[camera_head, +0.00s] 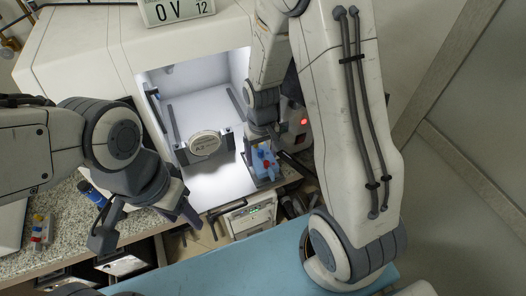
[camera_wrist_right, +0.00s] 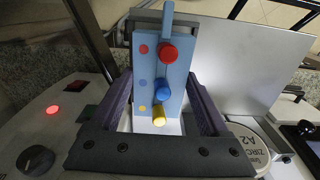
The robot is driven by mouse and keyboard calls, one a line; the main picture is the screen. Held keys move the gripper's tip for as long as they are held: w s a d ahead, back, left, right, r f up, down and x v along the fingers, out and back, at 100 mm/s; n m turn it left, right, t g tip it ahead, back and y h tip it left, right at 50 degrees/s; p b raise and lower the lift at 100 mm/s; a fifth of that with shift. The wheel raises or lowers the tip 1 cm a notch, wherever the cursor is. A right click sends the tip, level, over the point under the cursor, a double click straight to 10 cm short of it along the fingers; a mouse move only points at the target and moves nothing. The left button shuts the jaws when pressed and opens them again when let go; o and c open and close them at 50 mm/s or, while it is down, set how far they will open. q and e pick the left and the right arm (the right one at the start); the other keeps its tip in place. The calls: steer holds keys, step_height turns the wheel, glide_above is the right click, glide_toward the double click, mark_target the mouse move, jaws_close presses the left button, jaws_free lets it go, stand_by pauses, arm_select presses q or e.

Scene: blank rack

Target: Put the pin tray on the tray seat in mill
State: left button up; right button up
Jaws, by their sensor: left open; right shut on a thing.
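The pin tray (camera_head: 264,168) is a light blue plate with a red, a blue and a yellow pin. It shows large in the right wrist view (camera_wrist_right: 146,75), with coloured dots beside the pins. My right gripper (camera_wrist_right: 161,84) is shut on it, one finger on each side. The tray is at the front right of the mill's (camera_head: 90,50) lit chamber. A grey piece shows behind the tray's top; I cannot tell whether it is the tray seat or whether the tray touches it. My left gripper (camera_head: 147,224) is open and empty, left of the chamber in front of the counter.
A round disc marked A2 (camera_head: 205,143) stands in a holder inside the chamber, left of the tray. A red-lit control (camera_head: 304,122) is just right of the tray. A blue surface (camera_head: 230,268) lies in front. Small coloured items (camera_head: 40,228) stand on the speckled counter (camera_head: 70,210).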

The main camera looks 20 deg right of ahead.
steer(key=shift+f, duration=0.25)
steer(key=shift+f+b, duration=0.5)
steer(key=o, duration=1.3)
steer(key=shift+r, duration=0.25)
step_height(320, 180, up, 12)
steer(key=shift+r, duration=0.15)
steer(key=s+a+r+n, duration=0.1)
steer(key=s+a+n, duration=0.1)
steer(key=s+a, duration=0.2)
steer(key=s+a+r+n, duration=0.1)
steer(key=s+a, duration=0.3)
steer(key=s, duration=0.4)
steer(key=s+a+r+n+y, duration=0.1)
steer(key=s+a+n, duration=0.3)
steer(key=s, duration=0.2)
steer(key=shift+s+r, duration=0.1)
steer(key=shift+r, duration=0.2)
